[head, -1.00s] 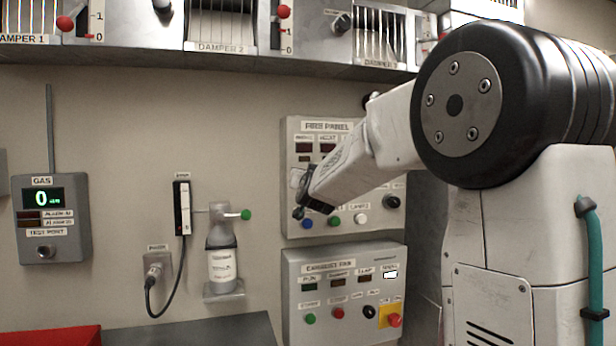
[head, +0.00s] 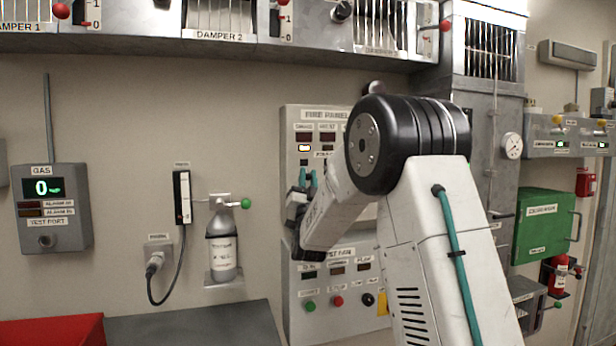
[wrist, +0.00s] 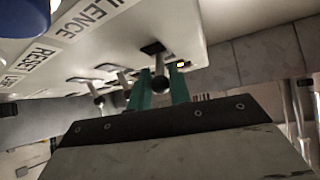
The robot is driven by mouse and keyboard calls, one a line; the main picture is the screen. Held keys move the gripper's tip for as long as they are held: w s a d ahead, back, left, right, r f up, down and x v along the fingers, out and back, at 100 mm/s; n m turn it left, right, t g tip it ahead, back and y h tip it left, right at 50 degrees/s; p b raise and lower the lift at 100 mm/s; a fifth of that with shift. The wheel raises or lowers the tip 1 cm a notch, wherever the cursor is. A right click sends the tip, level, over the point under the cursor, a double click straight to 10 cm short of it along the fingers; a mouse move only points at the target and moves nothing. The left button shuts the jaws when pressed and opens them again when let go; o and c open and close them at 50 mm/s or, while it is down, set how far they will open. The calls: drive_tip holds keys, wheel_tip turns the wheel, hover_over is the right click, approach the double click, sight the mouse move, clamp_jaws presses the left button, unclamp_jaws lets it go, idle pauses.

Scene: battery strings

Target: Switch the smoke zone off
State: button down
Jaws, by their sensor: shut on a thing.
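The fire panel (head: 290,124) is on the wall, partly hidden by my arm. Its left column, labelled SMOKE, has a dark red window (head: 304,137) and a lit amber lamp (head: 304,148). My gripper (head: 307,180) is at the left part of this panel, its teal fingers pointing up. In the wrist view my gripper (wrist: 158,90) has its two teal fingers closed around a ball-ended toggle lever (wrist: 160,84). The lit amber lamp (wrist: 182,64) is close beside that lever. The lever's exact on or off position is hard to tell.
More toggle levers (wrist: 97,96) stand close to the left of my fingers in the wrist view. A blue button (wrist: 22,16) sits beside SILENCE and RESET lettering. Below is another control panel (head: 292,318). A grey damper housing (head: 400,62) overhangs above.

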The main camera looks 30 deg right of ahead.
drive_tip(key=shift+f+m+h, duration=0.15)
drive_tip(key=shift+m+h, duration=0.15)
drive_tip(key=shift+h, duration=0.3)
drive_tip(key=c, duration=1.4)
unclamp_jaws()
drive_tip(key=shift+o, duration=0.2)
drive_tip(key=v, duration=0.7)
drive_tip(key=shift+f, duration=0.35)
drive_tip(key=shift+s, duration=0.15)
